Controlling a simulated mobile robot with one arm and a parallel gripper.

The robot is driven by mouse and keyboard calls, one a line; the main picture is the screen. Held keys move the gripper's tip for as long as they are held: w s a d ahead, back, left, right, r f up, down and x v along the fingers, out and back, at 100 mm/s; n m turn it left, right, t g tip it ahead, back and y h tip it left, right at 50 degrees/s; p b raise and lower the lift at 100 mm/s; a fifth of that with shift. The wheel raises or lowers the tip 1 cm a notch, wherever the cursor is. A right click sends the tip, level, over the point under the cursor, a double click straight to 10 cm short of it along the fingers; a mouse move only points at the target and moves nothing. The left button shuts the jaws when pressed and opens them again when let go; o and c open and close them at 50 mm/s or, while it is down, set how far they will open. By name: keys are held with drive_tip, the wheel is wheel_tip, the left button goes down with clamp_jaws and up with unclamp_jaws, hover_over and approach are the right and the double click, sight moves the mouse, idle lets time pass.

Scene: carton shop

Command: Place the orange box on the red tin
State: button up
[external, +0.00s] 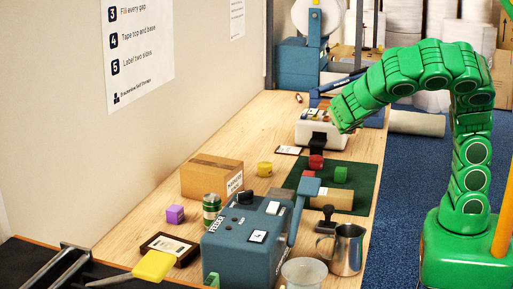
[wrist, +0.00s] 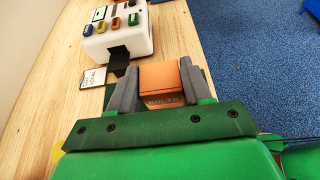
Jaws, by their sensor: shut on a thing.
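My gripper (wrist: 158,92) is shut on the orange box (wrist: 162,80), which has lettering on its near face and sits between the two grey fingers in the wrist view. In the external view my gripper (external: 338,118) hangs in front of the white device, and I cannot make out the box there. A small red, round-looking thing (external: 316,161) stands at the green mat's far side, with another red piece (external: 308,174) just in front of it. I cannot tell for sure which is the red tin. Neither shows clearly in the wrist view.
The green mat (external: 366,178) also bears a green block (external: 341,174). The white device (wrist: 120,36) with coloured buttons stands beyond it, beside a card (wrist: 93,77). A carton (external: 211,177), yellow piece (external: 264,169), blue feeder machine (external: 240,250) and metal jug (external: 347,250) stand nearer.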

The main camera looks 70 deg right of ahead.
drive_tip(key=w+d+f, duration=0.3)
drive_tip(key=w+f, duration=0.1)
drive_tip(key=w, duration=0.4)
hover_over(316, 158)
drive_tip(key=shift+s+f, duration=0.1)
drive_tip(key=shift+f, duration=2.4)
drive_tip(key=shift+d+f, duration=0.15)
drive_tip(key=shift+f, duration=1.55)
drive_tip(key=shift+f, duration=0.1)
drive_tip(key=o, duration=1.2)
drive_tip(key=shift+c, duration=0.2)
